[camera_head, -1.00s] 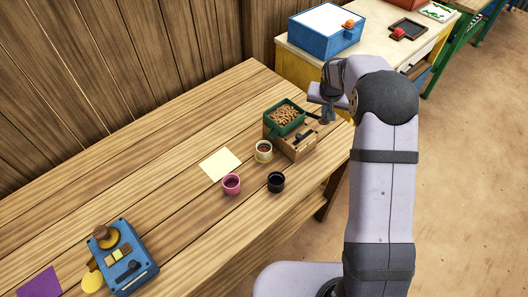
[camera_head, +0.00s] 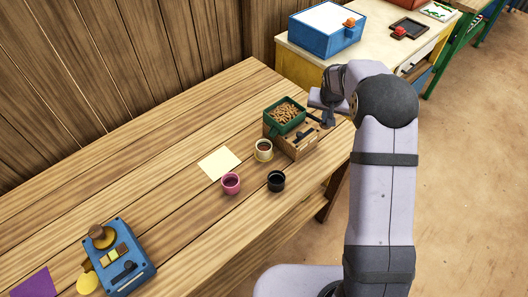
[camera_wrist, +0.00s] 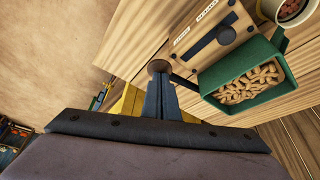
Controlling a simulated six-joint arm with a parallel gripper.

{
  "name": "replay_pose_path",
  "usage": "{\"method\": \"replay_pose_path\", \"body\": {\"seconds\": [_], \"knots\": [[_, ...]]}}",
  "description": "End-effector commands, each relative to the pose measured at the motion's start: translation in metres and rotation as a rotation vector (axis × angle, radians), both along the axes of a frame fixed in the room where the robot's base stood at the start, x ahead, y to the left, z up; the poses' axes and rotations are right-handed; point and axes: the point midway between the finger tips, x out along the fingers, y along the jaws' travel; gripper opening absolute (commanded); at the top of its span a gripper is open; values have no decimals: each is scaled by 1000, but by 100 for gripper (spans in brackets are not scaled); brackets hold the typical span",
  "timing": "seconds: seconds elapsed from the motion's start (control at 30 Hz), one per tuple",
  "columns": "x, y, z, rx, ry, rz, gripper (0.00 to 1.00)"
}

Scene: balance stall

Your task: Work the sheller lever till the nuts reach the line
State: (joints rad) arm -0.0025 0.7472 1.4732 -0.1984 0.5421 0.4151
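The sheller is a wooden box (camera_head: 298,146) with a green hopper (camera_head: 272,123) full of nuts (camera_head: 287,113), near the table's right end. Its lever (camera_wrist: 182,81) is a dark rod with a round brown knob (camera_wrist: 158,67), reaching out beside the hopper. My gripper (camera_wrist: 160,80) is at the knob, its fingers close together and seemingly closed on it. A cream cup (camera_head: 264,157) stands in front of the sheller with reddish-brown nuts (camera_wrist: 291,8) inside. I cannot make out a line in the cup.
A pink cup (camera_head: 231,184) and a black cup (camera_head: 276,181) stand nearby, with a pale sheet (camera_head: 219,163) to the left. A blue device (camera_head: 120,262) sits at the table's near left. The wooden box carries a dark slider (camera_wrist: 212,45) and small labels. Another table stands behind.

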Motion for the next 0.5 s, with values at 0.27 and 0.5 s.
{"method": "replay_pose_path", "body": {"seconds": [0.27,0.5], "knots": [[-2,-1,-15,0,1,0,0],[-3,-3,-26,0,3,0,0]]}}
